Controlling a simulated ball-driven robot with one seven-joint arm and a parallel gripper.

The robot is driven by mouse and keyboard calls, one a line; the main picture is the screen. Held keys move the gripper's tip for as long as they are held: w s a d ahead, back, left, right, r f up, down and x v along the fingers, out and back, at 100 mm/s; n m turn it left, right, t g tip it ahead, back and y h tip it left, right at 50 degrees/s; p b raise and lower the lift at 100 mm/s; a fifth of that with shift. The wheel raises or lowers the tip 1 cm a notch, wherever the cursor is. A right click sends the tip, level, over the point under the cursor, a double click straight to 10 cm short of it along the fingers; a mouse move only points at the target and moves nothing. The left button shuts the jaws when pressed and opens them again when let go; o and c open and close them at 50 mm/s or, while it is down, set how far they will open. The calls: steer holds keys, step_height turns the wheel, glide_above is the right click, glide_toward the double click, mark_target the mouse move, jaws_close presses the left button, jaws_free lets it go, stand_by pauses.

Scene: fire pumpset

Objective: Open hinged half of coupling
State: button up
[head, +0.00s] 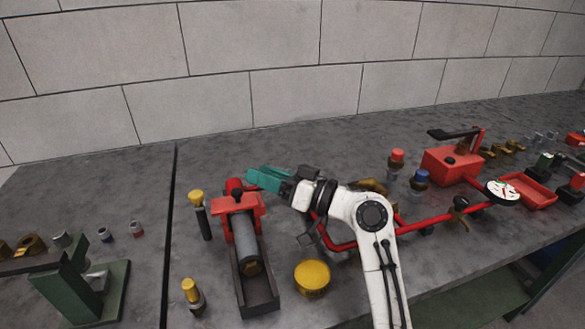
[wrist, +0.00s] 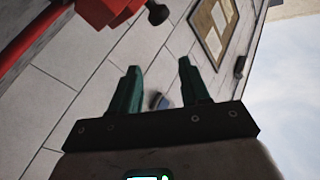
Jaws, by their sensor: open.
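My gripper (head: 252,178) has teal fingers and is held over the bench beside a red fitting (head: 235,187), at the top of a red clamp-like part (head: 238,205). In the wrist view my gripper (wrist: 159,66) shows two spread fingers with nothing held between them. A red body (wrist: 100,10) with a dark knob is at the upper left there, apart from the fingers. I cannot tell which red part is the coupling's hinged half, or whether it is open.
A grey cylinder (head: 245,245) lies in a dark trough. A yellow round cap (head: 312,277), a red pipe (head: 410,226) and a red pump box (head: 452,166) stand to the right. A green stand (head: 85,290) is at the left. The bench's back strip is clear.

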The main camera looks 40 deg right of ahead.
steer(key=s+r+p, duration=0.9)
steer(key=s+r, duration=0.2)
steer(key=s, duration=0.3)
steer(key=shift+a, duration=0.45)
